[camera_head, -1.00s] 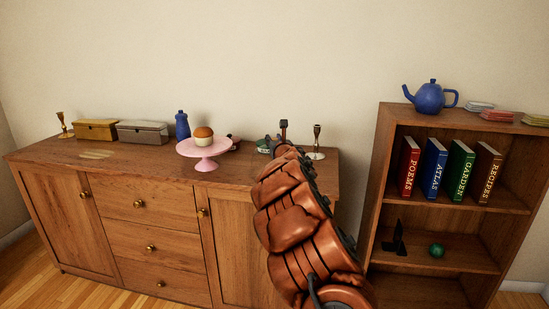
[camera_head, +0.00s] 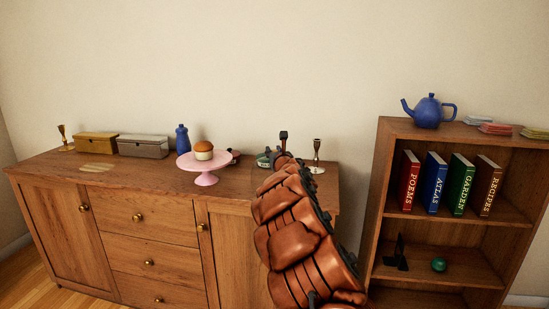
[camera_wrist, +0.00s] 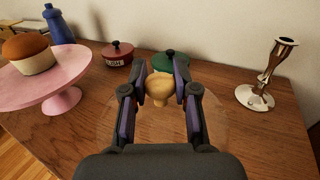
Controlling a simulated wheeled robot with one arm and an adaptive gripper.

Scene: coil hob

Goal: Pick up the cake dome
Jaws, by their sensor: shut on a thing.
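The cake dome is clear glass with a pale wooden knob (camera_wrist: 160,88) on top, seen in the wrist view. Its glass (camera_wrist: 232,118) shows only as a faint outline over the wooden sideboard. My gripper (camera_wrist: 160,72) is shut on the knob from both sides. Whether the dome's rim touches the sideboard top, I cannot tell. In the head view my arm hides the dome and most of the gripper.
A pink cake stand (camera_head: 206,178) with a cake (camera_head: 203,151) stands left of the dome. Red (camera_wrist: 117,54) and green (camera_wrist: 171,63) lidded pots stand behind it. A candlestick (camera_wrist: 265,80) stands to the right. A bookcase (camera_head: 375,190) stands right of the sideboard (camera_head: 150,205).

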